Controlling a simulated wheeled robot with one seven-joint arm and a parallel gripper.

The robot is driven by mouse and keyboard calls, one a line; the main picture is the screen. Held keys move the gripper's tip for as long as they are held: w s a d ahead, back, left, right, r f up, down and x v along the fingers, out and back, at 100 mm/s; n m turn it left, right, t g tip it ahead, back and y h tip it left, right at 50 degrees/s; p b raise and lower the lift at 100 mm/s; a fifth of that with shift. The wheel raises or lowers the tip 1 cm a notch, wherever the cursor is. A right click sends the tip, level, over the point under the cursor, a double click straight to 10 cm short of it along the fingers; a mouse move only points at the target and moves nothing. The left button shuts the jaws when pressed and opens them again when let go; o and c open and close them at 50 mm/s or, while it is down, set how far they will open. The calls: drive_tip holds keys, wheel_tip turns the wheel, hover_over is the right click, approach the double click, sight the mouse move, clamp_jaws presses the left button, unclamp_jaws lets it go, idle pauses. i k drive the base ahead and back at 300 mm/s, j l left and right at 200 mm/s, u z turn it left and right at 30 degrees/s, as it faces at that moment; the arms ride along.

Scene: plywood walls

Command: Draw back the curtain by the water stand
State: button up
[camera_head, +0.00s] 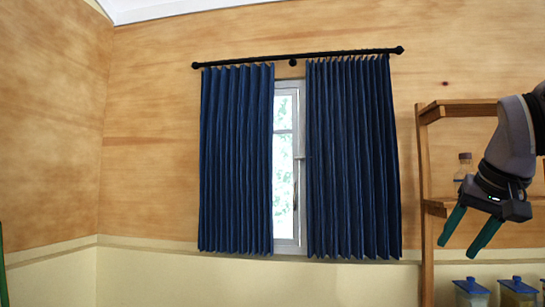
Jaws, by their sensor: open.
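Two dark blue pleated curtains hang from a black rod (300,56) in front of a white-framed window (287,170). The left curtain (236,160) covers the window's left part. The right curtain (353,160) covers its right part and hangs nearest the wooden shelf stand. A narrow strip of window shows between them. My gripper (464,238) is at the right, in front of the shelf stand. Its two teal fingers point down and to the left, spread apart and empty. It is to the right of the right curtain and appears apart from it.
The wooden shelf stand (424,200) is right of the window. A bottle (465,166) stands on its shelf. Blue-lidded containers (471,290) are at the lower right. The plywood wall left of the curtains is bare. A green edge (3,270) shows at far left.

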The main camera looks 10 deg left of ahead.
sight(268, 79)
drive_tip(key=i+j, duration=0.1)
drive_tip(key=j, duration=0.3)
drive_tip(key=i+j, duration=0.15)
drive_tip(key=j, duration=0.25)
drive_tip(key=i+j, duration=0.1)
drive_tip(key=j, duration=0.3)
drive_tip(key=i+l+u, duration=0.1)
drive_tip(key=l+u, duration=0.25)
drive_tip(key=l, duration=0.25)
drive_tip(key=l+u, duration=0.3)
drive_tip(key=l, duration=0.3)
drive_tip(key=l+u, duration=0.35)
drive_tip(key=l, duration=0.25)
